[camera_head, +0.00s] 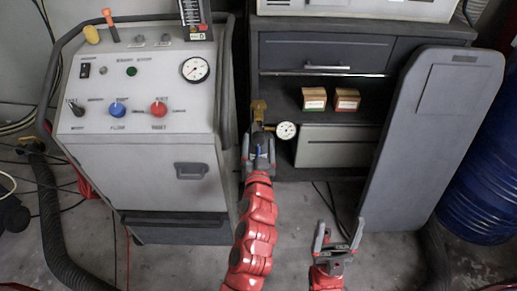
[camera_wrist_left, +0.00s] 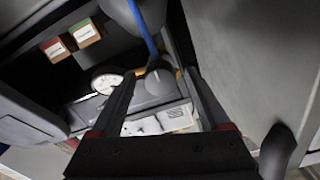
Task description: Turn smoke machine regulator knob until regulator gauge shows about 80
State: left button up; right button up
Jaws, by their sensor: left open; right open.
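The regulator's small round white gauge (camera_head: 286,130) stands in front of the drawer cabinet, right of a brass fitting (camera_head: 258,108). In the left wrist view the gauge (camera_wrist_left: 107,82) is left of the fingers; its needle is too small to read. A dark rounded part, apparently the regulator knob (camera_wrist_left: 155,88), shows between the fingers. My left gripper (camera_head: 258,142) is open around it, with gaps visible at the fingers; contact is unclear. In the head view my gripper hides most of the knob. My right gripper (camera_head: 339,228) is open and empty, low in front of the cabinet.
The smoke machine (camera_head: 140,165) stands at left, with its own panel gauge (camera_head: 195,69), blue knob (camera_head: 117,109) and red knob (camera_head: 158,108). Two small boxes (camera_head: 314,98) (camera_head: 347,99) sit on the cabinet shelf. A grey panel (camera_head: 430,140) and blue barrel (camera_head: 485,190) stand at right.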

pick_arm(q)
jog(key=s+b, duration=0.2)
jog(key=s, duration=1.5)
jog(key=shift+s, duration=0.2)
